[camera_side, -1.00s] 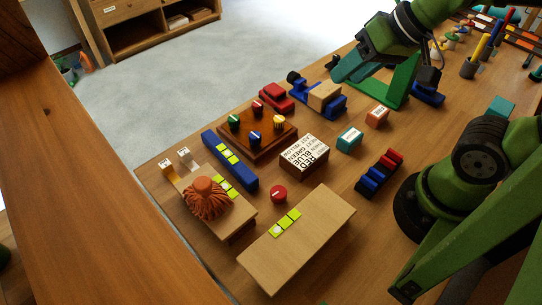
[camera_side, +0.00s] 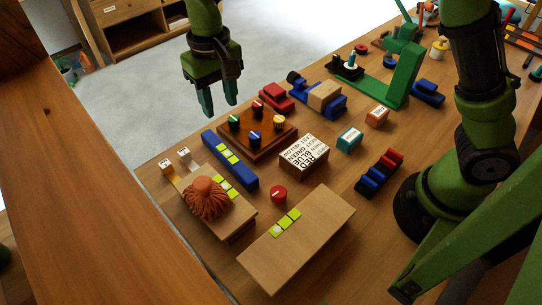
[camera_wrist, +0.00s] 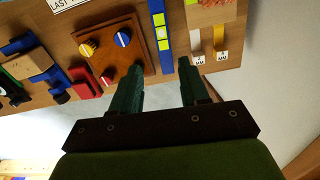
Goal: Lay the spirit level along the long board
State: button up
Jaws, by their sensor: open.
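The blue spirit level (camera_side: 244,174), with yellow-green windows on it, lies on the bench at the left. It also shows in the wrist view (camera_wrist: 156,8), beyond my fingertips. The longer light-wood board (camera_side: 320,228) lies at the front of the bench, with yellow-green squares on it. A shorter board (camera_side: 236,222) lies between it and the level, carrying an orange stringy-topped object (camera_side: 206,198). My gripper (camera_side: 218,107) is open and empty, pointing down, raised beyond the level's far end. In the wrist view its two fingers (camera_wrist: 159,75) are apart with nothing between them.
A brown block with coloured knobs (camera_side: 270,147) sits right beside the level. Two small tabs marked MM (camera_side: 176,162) are at the left edge. A lettered box (camera_side: 304,153), a red knob (camera_side: 278,194) and a blue-and-red piece (camera_side: 378,172) stand nearby. The floor is beyond the bench edge.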

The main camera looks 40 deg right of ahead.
send_over(227, 154)
jog(key=f, duration=1)
jog(key=shift+d+f, duration=0.25)
jog(key=shift+f, duration=0.1)
jog(key=shift+a+f, duration=0.2)
jog(key=shift+f, duration=2.55)
jog(key=c, duration=0.7)
jog(key=shift+r, duration=0.1)
jog(key=shift+c, duration=0.6)
